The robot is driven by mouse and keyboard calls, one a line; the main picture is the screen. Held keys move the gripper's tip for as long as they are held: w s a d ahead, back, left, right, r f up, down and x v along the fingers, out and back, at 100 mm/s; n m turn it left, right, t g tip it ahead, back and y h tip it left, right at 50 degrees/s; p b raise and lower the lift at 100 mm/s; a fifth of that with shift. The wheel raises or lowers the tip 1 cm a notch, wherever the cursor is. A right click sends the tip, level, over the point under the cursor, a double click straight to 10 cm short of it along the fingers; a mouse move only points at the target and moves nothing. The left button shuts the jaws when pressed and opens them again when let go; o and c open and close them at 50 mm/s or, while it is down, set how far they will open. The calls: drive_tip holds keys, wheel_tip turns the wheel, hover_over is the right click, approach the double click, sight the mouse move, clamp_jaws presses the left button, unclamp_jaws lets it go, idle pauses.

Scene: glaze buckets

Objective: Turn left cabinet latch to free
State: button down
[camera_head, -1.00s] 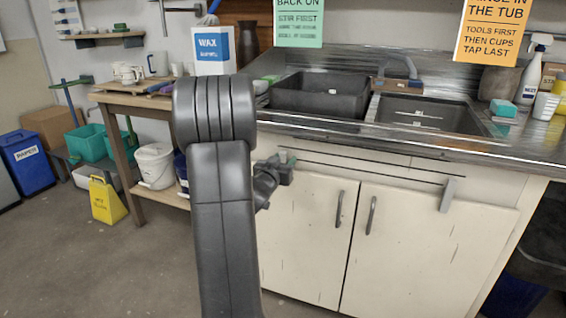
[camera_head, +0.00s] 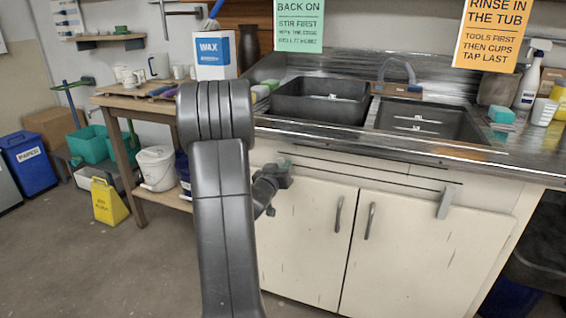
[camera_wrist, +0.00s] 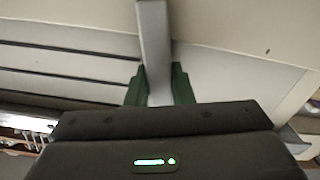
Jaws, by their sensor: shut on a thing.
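My gripper (camera_head: 284,172) is at the upper left of the cabinet, by the top of the left door (camera_head: 300,235). In the wrist view my gripper (camera_wrist: 160,88) has its two green fingertips closed on either side of a grey bar, the left cabinet latch (camera_wrist: 153,40). The latch runs from between the fingers to the top edge of that picture, across the seam between the grooved panel and a pale board. In the head view my gripper and arm hide the left latch. The similar right latch (camera_head: 446,201) hangs down, slightly tilted, over the top of the right door (camera_head: 420,250).
Two door handles (camera_head: 339,214) stand out near the middle seam. The steel counter (camera_head: 350,137) with a dark tub (camera_head: 320,102) and a sink overhangs above. A wooden table (camera_head: 130,104) with a white bucket (camera_head: 156,168) stands left. Open floor lies in front at left.

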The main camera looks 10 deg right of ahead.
drive_tip(key=n+p, duration=0.1)
drive_tip(key=n, duration=0.1)
drive_tip(key=n+p, duration=0.2)
drive_tip(key=shift+w+a+n+p, duration=0.2)
drive_tip(key=shift+a+n+p, duration=0.1)
drive_tip(key=shift+a, duration=0.05)
drive_tip(key=n+p, duration=0.1)
drive_tip(key=n, duration=0.1)
drive_tip(key=n+p, duration=0.1)
drive_tip(key=n, duration=0.1)
drive_tip(key=shift+w+a+f, duration=0.15)
drive_tip(key=shift+a+f, duration=0.05)
drive_tip(key=shift+f, duration=0.2)
drive_tip(key=shift+f+n, duration=0.1)
drive_tip(key=shift+n, duration=0.2)
drive_tip(key=c, duration=1.3)
unclamp_jaws()
drive_tip(key=shift+o, duration=0.2)
